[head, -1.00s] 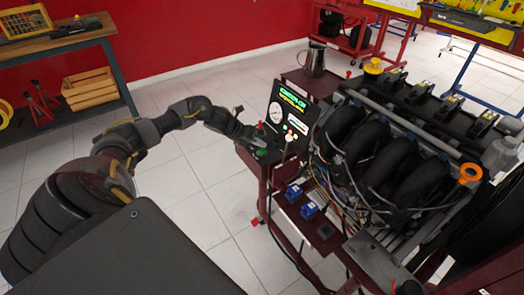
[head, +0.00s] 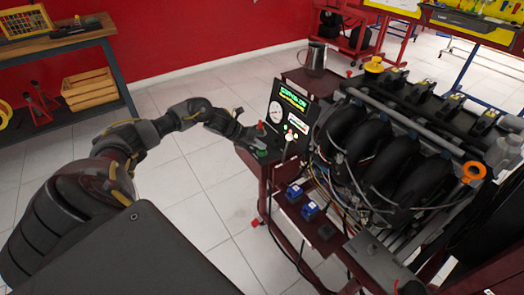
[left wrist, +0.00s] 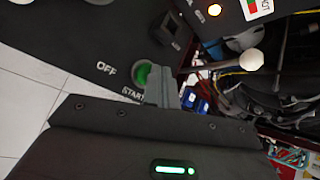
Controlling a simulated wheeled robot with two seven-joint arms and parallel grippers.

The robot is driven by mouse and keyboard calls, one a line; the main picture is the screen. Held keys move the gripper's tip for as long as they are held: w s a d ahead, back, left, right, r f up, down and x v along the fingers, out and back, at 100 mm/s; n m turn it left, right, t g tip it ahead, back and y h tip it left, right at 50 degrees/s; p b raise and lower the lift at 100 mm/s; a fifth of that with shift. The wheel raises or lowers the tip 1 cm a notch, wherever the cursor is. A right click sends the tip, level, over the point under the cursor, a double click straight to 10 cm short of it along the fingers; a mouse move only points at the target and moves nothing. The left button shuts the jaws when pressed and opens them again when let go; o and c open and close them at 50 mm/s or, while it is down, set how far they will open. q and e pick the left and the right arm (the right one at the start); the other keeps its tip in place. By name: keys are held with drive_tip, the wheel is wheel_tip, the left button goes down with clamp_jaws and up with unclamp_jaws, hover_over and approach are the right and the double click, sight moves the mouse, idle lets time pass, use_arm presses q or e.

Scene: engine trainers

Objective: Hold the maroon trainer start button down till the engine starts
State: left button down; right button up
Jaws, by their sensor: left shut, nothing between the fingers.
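The maroon engine trainer (head: 265,190) stands right of my left arm, with a dark control panel on its near corner. The green start button (left wrist: 143,75) shows in the left wrist view beside the words OFF and START. It also shows as a small green spot in the head view (head: 262,153). My left gripper (left wrist: 163,82) is shut and empty, its fingertips over the button's right edge. I cannot tell whether they touch or press it. In the head view the left gripper (head: 248,138) is at the panel. The panel screen (head: 290,97) is lit green and yellow.
A red-topped lever (head: 261,129) stands close to the gripper. A white-knobbed lever (left wrist: 251,60) rises right of the button. A gauge (head: 274,120) and the engine (head: 375,140) are beyond. A metal jug (head: 314,58) stands behind. Open tiled floor lies left of the trainer.

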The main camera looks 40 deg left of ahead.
sight(259, 151)
use_arm(q)
drive_tip(key=shift+f+b, duration=0.3)
drive_tip(key=shift+f, duration=0.1)
idle(1.4)
drive_tip(key=shift+r, duration=0.1)
idle(1.0)
drive_tip(key=shift+r+p, duration=0.55)
drive_tip(key=shift+r, duration=0.3)
drive_tip(key=shift+r, duration=0.1)
drive_tip(key=shift+r+p, duration=1.75)
drive_tip(key=shift+r, duration=0.7)
drive_tip(key=shift+d+f, duration=0.1)
